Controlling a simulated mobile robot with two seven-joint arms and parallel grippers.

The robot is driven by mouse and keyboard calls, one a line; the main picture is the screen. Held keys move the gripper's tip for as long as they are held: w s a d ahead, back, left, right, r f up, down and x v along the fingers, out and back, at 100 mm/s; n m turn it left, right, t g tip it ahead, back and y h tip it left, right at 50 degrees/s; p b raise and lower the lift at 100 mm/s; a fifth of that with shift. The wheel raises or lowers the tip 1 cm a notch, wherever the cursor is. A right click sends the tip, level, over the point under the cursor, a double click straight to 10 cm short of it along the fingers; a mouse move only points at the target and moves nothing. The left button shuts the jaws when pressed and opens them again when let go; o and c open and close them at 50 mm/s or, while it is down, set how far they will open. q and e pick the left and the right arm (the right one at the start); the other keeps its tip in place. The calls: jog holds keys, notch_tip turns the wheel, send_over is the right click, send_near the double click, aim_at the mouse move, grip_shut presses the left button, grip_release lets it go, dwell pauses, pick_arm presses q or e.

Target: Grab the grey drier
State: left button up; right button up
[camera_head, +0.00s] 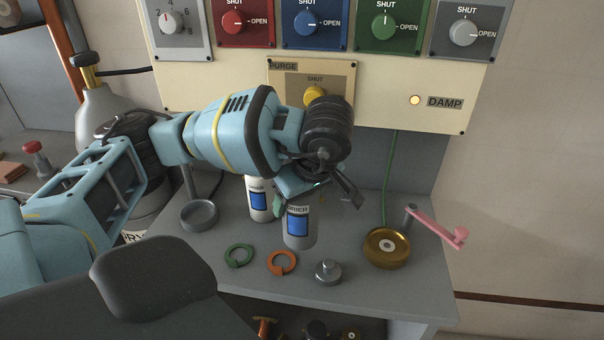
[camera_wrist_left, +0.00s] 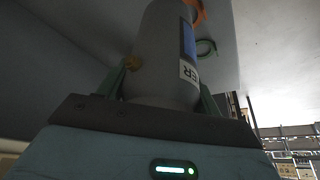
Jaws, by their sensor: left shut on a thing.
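The grey drier (camera_head: 299,230) is an upright cylinder with a blue window and a dark-lettered label, near the middle of the grey bench. My left gripper (camera_head: 302,198) comes down over its top and is shut on it. In the left wrist view the grey drier (camera_wrist_left: 160,60) fills the space between the two green fingers, with part of its label and blue window showing. A second, paler drier (camera_head: 258,200) stands just behind and to the left, partly hidden by my arm. I cannot tell whether the held drier touches the bench. My right gripper is not in view.
A brass disc (camera_head: 387,248) and pink-handled lever (camera_head: 440,228) are at right. A round metal dish (camera_head: 199,215) sits left. The valve panel (camera_head: 390,100) rises behind.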

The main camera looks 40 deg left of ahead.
pick_arm(q)
jog(key=s+d, duration=0.4)
jog(key=s, duration=0.2)
jog(key=shift+s+p, duration=0.25)
jog(key=shift+p, duration=0.2)
